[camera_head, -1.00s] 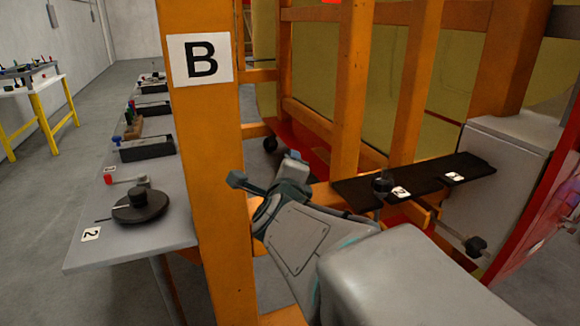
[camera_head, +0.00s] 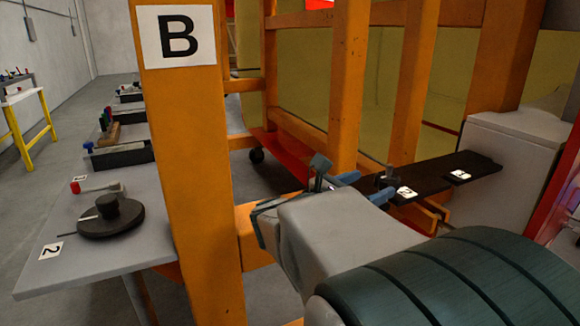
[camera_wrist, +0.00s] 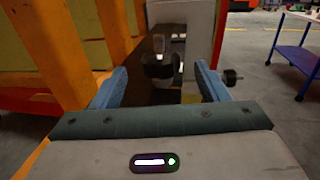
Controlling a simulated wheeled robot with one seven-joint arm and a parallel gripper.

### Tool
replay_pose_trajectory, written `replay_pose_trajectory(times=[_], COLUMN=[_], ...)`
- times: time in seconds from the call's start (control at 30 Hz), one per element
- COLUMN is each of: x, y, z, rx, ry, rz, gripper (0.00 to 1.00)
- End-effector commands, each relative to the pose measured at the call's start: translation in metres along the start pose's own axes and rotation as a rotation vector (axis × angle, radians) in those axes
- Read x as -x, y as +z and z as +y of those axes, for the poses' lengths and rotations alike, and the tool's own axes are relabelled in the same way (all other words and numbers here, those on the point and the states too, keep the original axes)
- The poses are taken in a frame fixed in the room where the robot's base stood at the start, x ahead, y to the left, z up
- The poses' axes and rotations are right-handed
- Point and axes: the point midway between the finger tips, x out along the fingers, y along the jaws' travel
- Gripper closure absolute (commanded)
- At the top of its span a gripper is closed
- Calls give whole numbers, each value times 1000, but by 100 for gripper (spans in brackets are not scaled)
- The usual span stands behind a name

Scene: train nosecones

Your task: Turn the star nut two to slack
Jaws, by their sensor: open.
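A dark star nut (camera_head: 384,179) stands on the black plank (camera_head: 432,178), beside a white label (camera_head: 406,192) that seems to read 2. My gripper (camera_head: 352,182) is just left of the nut in the head view, partly hidden by my wrist. In the wrist view the nut (camera_wrist: 159,66) shows ahead, between the two blue fingers of my open gripper (camera_wrist: 160,76). The fingers appear apart from the nut, with room on both sides. The nut's lower part is hard to make out.
An orange frame post with a B sign (camera_head: 177,36) stands left of my arm. A grey cabinet (camera_head: 510,140) stands at the plank's far end. A grey table (camera_head: 130,235) is at left.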

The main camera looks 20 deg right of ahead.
Motion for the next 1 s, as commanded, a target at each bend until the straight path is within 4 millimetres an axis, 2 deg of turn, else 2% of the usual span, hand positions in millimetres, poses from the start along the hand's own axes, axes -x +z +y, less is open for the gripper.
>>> replay_pose_trajectory(times=[0.03,0.2,0.4,0.6,0.87,1.0], x=[-13,-49,-78,-89,-90,-90], y=[0,0,0,0,0,0], z=[-2,-1,0,0,0,0], rx=[1,1,2,2,2,2], ry=[-5,-5,-2,0,1,1], rz=[2,2,1,0,0,0], gripper=[32,32,32,32,32,71])
